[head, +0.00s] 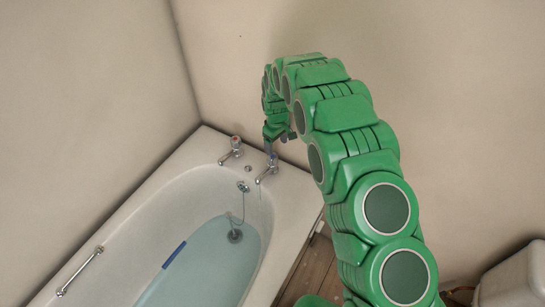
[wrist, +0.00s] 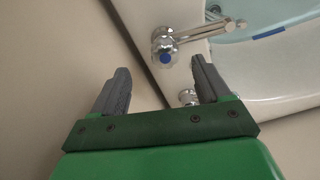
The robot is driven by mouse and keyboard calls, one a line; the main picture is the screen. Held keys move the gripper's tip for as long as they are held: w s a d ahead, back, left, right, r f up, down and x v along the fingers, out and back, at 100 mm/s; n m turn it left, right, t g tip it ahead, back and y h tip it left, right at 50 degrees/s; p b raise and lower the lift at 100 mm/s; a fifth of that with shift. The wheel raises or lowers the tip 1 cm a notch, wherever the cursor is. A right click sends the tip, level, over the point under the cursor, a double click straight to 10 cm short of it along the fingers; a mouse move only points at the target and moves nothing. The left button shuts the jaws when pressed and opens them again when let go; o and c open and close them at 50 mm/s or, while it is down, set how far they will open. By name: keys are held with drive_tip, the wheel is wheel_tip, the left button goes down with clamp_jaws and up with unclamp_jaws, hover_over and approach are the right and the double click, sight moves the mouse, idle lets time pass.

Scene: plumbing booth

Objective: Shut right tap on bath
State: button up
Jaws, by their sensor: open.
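The bath (head: 284,190) has two chrome taps on its far rim. The right tap (head: 268,168) is below my gripper (head: 271,143), which points down at it. In the wrist view a chrome tap with a blue cap (wrist: 166,58) lies just beyond my gripper (wrist: 160,70), its spout reaching right over the bath. The fingers are apart with nothing between them, and they appear clear of the blue-capped tap. The left tap (head: 232,149) has a reddish top. Another chrome fitting (wrist: 187,97) is partly hidden behind the right finger. Whether water runs from the right tap is hard to tell.
Bluish water (head: 210,270) stands in the bath, with a plug chain and drain (head: 235,236). A grab rail (head: 80,270) is on the left rim. Plain walls close in behind and left. A white fixture (head: 515,280) stands at lower right, beyond bare wooden floor.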

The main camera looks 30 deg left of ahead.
sight(273, 156)
drive_tip(key=shift+s+a+f, duration=0.15)
drive_tip(key=shift+a+f, duration=0.55)
drive_tip(key=shift+a, duration=0.1)
drive_tip(key=shift+f, duration=3.85)
drive_tip(key=c, duration=1)
